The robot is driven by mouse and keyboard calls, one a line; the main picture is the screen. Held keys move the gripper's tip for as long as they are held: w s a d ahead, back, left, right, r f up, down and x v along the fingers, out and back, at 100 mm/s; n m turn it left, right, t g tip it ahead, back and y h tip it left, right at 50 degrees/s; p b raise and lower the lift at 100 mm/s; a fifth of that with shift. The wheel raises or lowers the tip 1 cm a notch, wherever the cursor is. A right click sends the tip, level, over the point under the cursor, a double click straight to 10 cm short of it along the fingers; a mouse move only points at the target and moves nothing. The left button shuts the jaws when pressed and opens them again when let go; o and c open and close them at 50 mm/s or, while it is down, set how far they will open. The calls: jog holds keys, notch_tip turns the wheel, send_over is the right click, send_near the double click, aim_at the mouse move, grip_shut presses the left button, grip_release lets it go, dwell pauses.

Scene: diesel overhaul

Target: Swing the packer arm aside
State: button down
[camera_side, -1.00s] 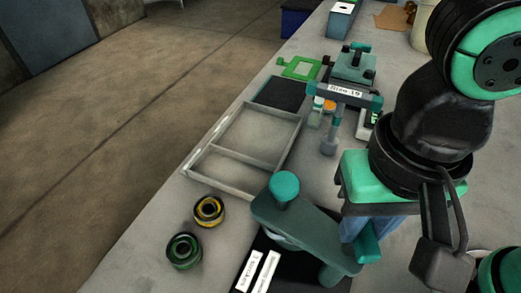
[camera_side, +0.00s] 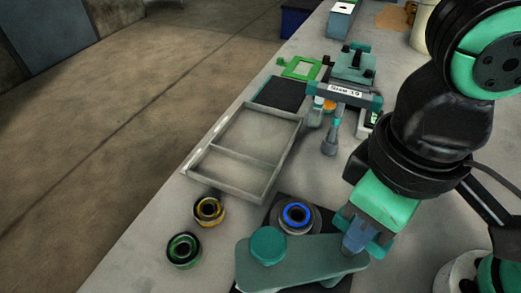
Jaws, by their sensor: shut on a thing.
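The packer arm (camera_side: 305,261) is a flat teal bar with a round knob (camera_side: 268,245) at its left end, at the bottom of the side view. My gripper (camera_side: 357,238) is tilted down at the bar's right end and is shut on the packer arm there. The exact grip is partly hidden by the fingers. A round grey seat with a blue ring (camera_side: 296,215) stands uncovered just behind the bar. The bar lies in front of the seat, not over its ring.
A yellow-marked ring (camera_side: 208,209) and a green-marked ring (camera_side: 184,249) lie on the bench at left. An empty grey two-compartment tray (camera_side: 247,146) lies behind them. A teal-and-grey labelled stand (camera_side: 345,92) is farther back. Bench between stand and seat is clear.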

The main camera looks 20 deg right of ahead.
jog(key=n, duration=0.3)
dwell(0.4)
jog(key=c, duration=0.7)
grip_release()
jog(key=shift+r, duration=2.75)
